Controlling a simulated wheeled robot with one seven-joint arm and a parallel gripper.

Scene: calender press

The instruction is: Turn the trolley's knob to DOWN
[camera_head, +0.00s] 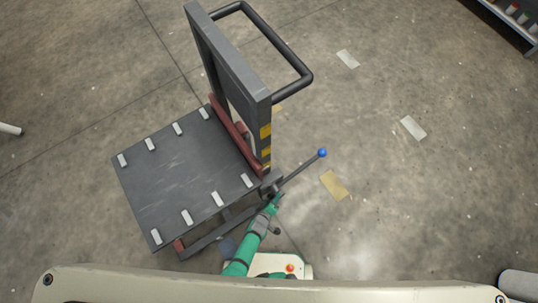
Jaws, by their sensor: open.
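The trolley has a dark flat platform (185,165) with pale blocks along its edges and an upright grey mast (235,75) at its right side. A thin lever with a blue ball (322,153) at its end sticks out right from the foot of the mast. My green arm reaches up from the bottom, and my gripper (271,196) is at the mast's foot, near the lever's base. The jaws are open but very small in view. A separate turning knob and any DOWN mark cannot be made out. I cannot tell whether the gripper touches anything.
A black push handle (300,60) loops out from the mast's upper right. A white box with a red button (290,268) shows at the bottom beside my arm. Shelving (515,20) stands at the top right. The concrete floor right of the trolley is clear, apart from flat patches.

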